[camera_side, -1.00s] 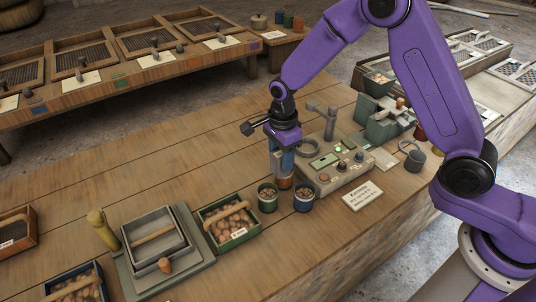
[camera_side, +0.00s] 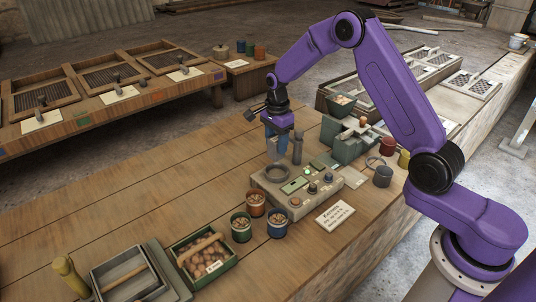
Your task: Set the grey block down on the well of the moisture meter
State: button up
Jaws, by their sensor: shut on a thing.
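The moisture meter (camera_side: 318,194) is a beige-grey box on the bench with a green display and several knobs. Its well (camera_side: 278,173) is a round grey ring on the top at the left. My gripper (camera_side: 272,154) points down above the far left part of the meter, just above and behind the ring in the picture. It is shut on the grey block (camera_side: 272,147), which is small and partly hidden between the blue fingers. I cannot tell the exact gap between block and well.
A grey post (camera_side: 297,149) stands close on the gripper's right. Small cups of beans, orange (camera_side: 256,203), green (camera_side: 241,227) and blue (camera_side: 277,223), stand in front of the meter. A green machine (camera_side: 347,140) is behind it.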

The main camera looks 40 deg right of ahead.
jog(key=shift+w+d+f, duration=0.1)
jog(key=shift+d+f, duration=0.2)
send_over(277, 174)
jog(key=shift+a+f, duration=0.1)
jog(key=shift+f, duration=2.2)
jog(key=shift+f, duration=1.25)
jog(key=o, duration=1.6)
jog(key=shift+r, duration=4.5)
